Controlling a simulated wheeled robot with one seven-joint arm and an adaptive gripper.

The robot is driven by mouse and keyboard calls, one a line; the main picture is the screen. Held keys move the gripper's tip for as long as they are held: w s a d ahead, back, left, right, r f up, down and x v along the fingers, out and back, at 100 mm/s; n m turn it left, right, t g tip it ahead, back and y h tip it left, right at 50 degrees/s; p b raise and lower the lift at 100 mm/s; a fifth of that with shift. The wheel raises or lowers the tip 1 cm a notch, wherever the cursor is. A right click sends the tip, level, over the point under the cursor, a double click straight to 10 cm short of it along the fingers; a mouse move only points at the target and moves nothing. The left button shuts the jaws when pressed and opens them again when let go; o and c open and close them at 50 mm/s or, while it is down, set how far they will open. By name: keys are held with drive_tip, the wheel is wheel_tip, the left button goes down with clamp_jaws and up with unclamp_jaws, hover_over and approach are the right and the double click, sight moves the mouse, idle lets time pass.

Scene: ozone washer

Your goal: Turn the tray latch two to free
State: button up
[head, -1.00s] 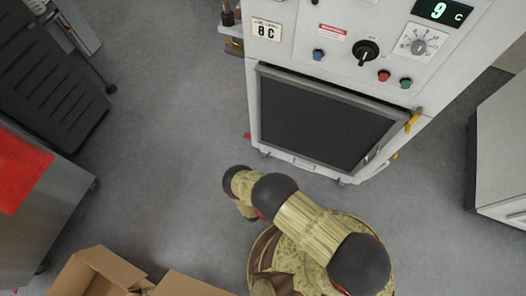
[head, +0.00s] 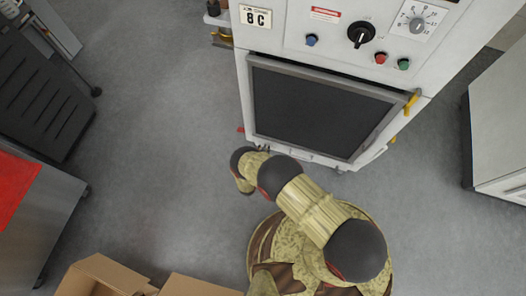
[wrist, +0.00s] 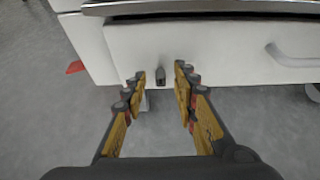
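A small dark latch (wrist: 160,76) sticks out at the lower edge of the white tray front (wrist: 220,52) in the wrist view. I cannot tell from its look which numbered latch it is. My gripper (wrist: 160,79) is open, with one finger on each side of the latch. The fingertips are close to the tray's lower edge. I cannot tell whether either finger touches the latch. In the head view the gripper is hidden, and the latch cannot be made out. The white washer (head: 271,38) stands ahead of my arm.
A pale handle (wrist: 290,59) is on the tray front to the right. A red piece (wrist: 76,67) lies left of the washer. The washer's dark door panel (head: 318,108) is above. Open cardboard box (head: 100,275) at lower left. Grey floor (head: 160,130) is clear on the left.

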drive_tip(key=shift+w+d, duration=0.1)
drive_tip(key=shift+c, duration=0.8)
clamp_jaws()
